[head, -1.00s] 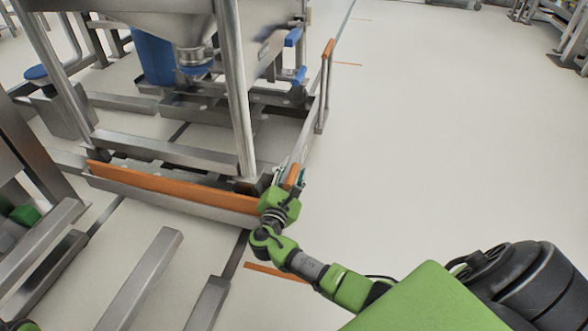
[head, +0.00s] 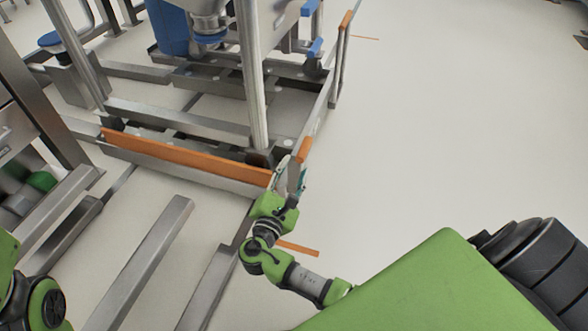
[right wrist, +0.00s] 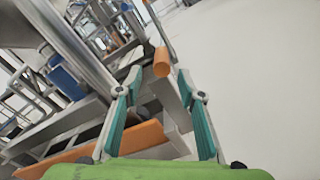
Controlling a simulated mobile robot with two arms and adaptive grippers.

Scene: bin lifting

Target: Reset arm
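My right gripper (head: 287,178) is at the near right corner of a metal frame with an orange front bar (head: 185,157). In the right wrist view the gripper (right wrist: 158,90) is open, its two teal-padded fingers spread apart. An orange-tipped metal rail (right wrist: 162,63) shows between and beyond the fingers; I cannot tell whether they touch it. The same orange tip shows in the head view (head: 304,150). A green and black part of my left arm is at the lower left of the head view; its gripper is out of view.
Metal uprights (head: 250,80) and a blue container (head: 168,28) stand on the frame. Metal floor rails (head: 140,262) lie in front at the left. An orange floor strip (head: 298,248) is beside my right arm.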

